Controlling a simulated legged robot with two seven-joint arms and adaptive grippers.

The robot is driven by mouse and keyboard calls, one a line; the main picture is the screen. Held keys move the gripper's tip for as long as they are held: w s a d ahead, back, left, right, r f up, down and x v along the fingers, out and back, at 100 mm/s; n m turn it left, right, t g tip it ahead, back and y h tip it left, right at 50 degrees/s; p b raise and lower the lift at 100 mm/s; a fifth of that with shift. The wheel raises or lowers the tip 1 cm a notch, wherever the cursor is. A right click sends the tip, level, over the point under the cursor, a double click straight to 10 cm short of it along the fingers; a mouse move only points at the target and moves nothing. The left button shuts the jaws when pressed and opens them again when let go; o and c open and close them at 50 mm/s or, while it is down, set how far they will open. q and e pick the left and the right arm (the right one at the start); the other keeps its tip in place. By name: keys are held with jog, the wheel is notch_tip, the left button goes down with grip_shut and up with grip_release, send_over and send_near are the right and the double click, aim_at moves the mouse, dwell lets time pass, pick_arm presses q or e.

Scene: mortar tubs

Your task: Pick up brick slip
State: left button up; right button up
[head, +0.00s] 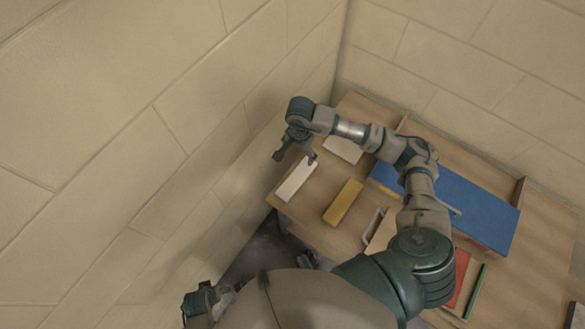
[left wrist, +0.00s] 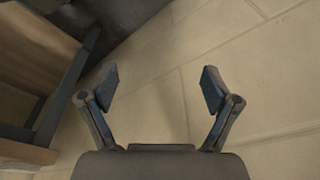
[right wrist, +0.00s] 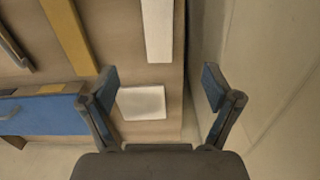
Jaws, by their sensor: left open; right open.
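Several flat pieces lie on the wooden table, and I cannot tell for sure which is the brick slip. A white bar (head: 297,179) lies near the left edge; it also shows in the right wrist view (right wrist: 158,30). A yellow bar (head: 343,201) lies to its right, and a pale flat square (head: 343,150) lies farther back. My right gripper (head: 296,157) is open and empty, above the table's left edge near the white bar's far end. In the right wrist view, the pale square (right wrist: 143,103) shows between its fingers. My left gripper (left wrist: 160,90) is open and empty, beside the table.
A grey handled tool (head: 372,224), a red piece (head: 457,275) and a green strip (head: 475,292) lie nearer the front. Block walls (head: 120,160) close in at the left and back.

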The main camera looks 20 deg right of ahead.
jog(key=b, duration=0.1)
send_over(297, 178)
jog(key=f, duration=1)
jog(key=shift+w+f, duration=0.25)
jog(key=shift+f, duration=0.05)
jog(key=shift+d+f, duration=0.15)
jog(key=shift+f, duration=0.35)
jog(key=f, duration=0.2)
jog(key=f+b, duration=0.1)
jog(key=f, duration=0.1)
jog(key=shift+s+f, duration=0.2)
jog(key=shift+f, duration=0.35)
pick_arm(q)
notch_tip(297, 178, up, 6)
jog(key=shift+s+a+r, duration=0.2)
jog(key=shift+s+a, duration=0.05)
jog(key=shift+s, duration=0.2)
pick_arm(e)
jog(key=c, duration=1.6)
jog(key=shift+w, duration=0.1)
